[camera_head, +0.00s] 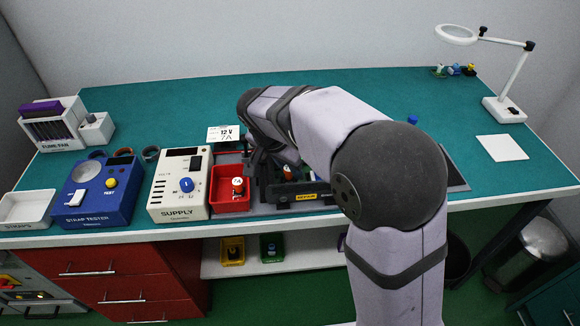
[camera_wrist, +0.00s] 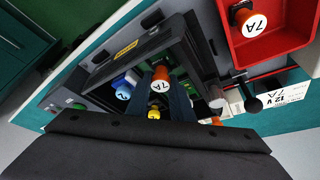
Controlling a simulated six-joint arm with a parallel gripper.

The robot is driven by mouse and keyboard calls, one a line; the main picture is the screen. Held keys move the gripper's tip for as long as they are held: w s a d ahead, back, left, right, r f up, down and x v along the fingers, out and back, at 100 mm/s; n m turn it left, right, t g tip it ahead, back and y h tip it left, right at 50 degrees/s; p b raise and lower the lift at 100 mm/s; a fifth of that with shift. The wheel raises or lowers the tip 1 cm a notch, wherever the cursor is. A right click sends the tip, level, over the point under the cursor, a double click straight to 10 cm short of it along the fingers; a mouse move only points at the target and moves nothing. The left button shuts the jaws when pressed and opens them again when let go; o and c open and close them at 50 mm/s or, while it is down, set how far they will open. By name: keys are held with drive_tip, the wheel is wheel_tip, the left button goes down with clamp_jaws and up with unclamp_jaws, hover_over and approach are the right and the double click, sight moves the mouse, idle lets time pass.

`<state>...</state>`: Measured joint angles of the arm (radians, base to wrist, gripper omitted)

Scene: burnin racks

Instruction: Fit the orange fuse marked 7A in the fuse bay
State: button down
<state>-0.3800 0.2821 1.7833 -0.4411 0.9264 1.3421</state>
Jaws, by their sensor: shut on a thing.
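An orange fuse with a white cap marked 7A shows in the wrist view (camera_wrist: 160,80) between the dark fingers of my gripper (camera_wrist: 162,98), which is shut on it. It is over or in the dark open bay unit (camera_wrist: 112,62); I cannot tell whether it is seated. A blue piece with a white numbered cap (camera_wrist: 122,90) and a small yellow piece (camera_wrist: 154,114) are beside it. In the head view, my arm hides most of the bay, whose front has a yellow label (camera_head: 305,196). A second orange 7A fuse (camera_head: 237,187) stands in the red tray (camera_head: 230,204).
The white supply box (camera_head: 180,188) stands left of the red tray, with the blue strap tester (camera_head: 97,193) beyond it. A 12 V 7A card (camera_head: 223,134) stands behind the tray. A lamp (camera_head: 503,108) is at the far right.

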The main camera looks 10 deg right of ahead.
drive_tip(key=shift+f+b, duration=0.5)
drive_tip(key=shift+b, duration=0.1)
idle(0.8)
idle(0.4)
drive_tip(key=c, duration=1.5)
unclamp_jaws()
drive_tip(key=shift+r, duration=0.15)
drive_tip(key=shift+r+p, duration=1.9)
drive_tip(key=shift+r, duration=0.5)
drive_tip(key=shift+r, duration=0.1)
drive_tip(key=shift+r+p, duration=1.45)
drive_tip(key=shift+r, duration=0.45)
